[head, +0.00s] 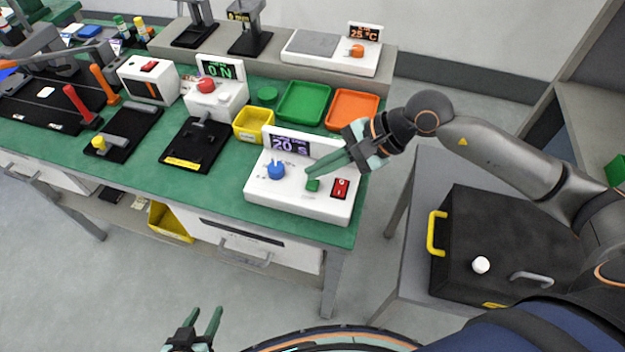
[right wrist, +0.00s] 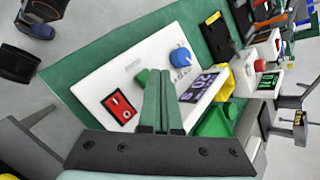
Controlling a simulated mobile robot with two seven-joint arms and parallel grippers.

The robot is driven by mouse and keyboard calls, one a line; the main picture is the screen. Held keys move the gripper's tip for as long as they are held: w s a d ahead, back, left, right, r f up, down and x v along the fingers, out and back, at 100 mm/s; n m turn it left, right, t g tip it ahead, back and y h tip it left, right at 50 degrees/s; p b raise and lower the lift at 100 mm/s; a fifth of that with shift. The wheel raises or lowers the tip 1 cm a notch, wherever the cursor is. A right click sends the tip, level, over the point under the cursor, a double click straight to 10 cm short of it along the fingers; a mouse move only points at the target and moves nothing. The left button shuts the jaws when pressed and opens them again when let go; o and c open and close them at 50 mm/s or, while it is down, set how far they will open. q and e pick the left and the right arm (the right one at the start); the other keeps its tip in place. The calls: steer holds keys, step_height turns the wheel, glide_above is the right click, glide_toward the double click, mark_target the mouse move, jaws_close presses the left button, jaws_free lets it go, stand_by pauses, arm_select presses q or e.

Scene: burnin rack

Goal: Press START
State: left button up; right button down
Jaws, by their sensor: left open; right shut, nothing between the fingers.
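A white control box (head: 262,194) stands at the bench's front right corner, with a display reading 20 s (head: 291,146). On its top are a blue knob (head: 276,169), a green button (head: 313,185) and a red rocker switch (head: 340,188). No START label is readable. My right gripper (head: 309,174) is shut and empty, its tips just above the green button; contact cannot be told. In the right wrist view the closed fingers (right wrist: 157,75) partly cover the green button (right wrist: 142,77). My left gripper (head: 206,322) is open and empty, low in front of the bench.
A yellow bin (head: 253,125), a green tray (head: 304,103) and an orange tray (head: 352,110) sit behind the box. Black fixtures (head: 195,146) stand to its left. A black case (head: 500,240) rests on a grey stand at right.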

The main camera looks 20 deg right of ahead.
stand_by(0.3)
steer(key=shift+f, duration=0.15)
steer(key=shift+f+b, duration=0.35)
steer(key=shift+b, duration=0.35)
